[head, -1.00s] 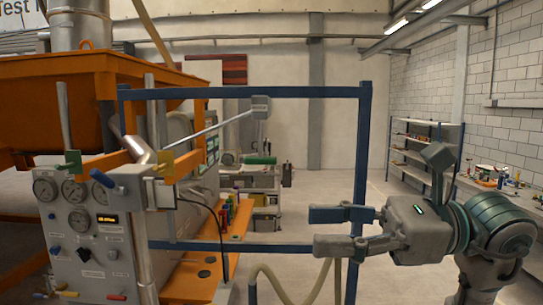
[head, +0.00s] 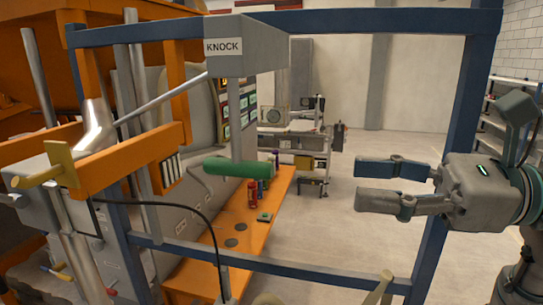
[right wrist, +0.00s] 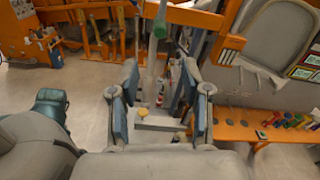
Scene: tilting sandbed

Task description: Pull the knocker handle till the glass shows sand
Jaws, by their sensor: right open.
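The green knocker handle (head: 236,167) is a bar at the lower end of a grey rod hanging from the grey box marked KNOCK (head: 245,47). In the right wrist view a green piece, likely this handle (right wrist: 160,29), shows ahead of the fingers at the top. My right gripper (head: 362,184) is open and empty, to the right of the handle and roughly level with it, with a clear gap between. It also shows in the right wrist view (right wrist: 160,75). My left gripper is out of view. I cannot make out the glass or any sand.
A blue frame (head: 458,120) stands around the handle, its right post near my right gripper. An orange bench (head: 206,262) with small coloured bottles lies below. A black cable (head: 195,216) curves at the left.

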